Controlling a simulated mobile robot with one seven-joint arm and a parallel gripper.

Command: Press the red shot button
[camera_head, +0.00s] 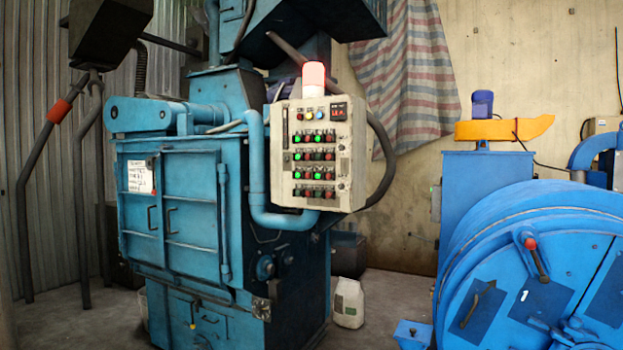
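A beige control panel (349,160) is mounted on the right side of the blue blasting machine (190,215). It carries several rows of small red, green and dark buttons. A separate top row has a red button or lamp (299,117), a yellow one beside it and a blue one further right. The labels are too small to read, so I cannot tell which red one is the shot button. A glowing red-white lamp (313,77) stands on top of the panel. My gripper is not in view.
A large blue drum machine (540,270) fills the lower right. A white container (348,302) stands on the floor between the machines. Thick blue pipes (258,170) run by the panel's left side and below it. Some grey floor (385,290) is bare in the middle.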

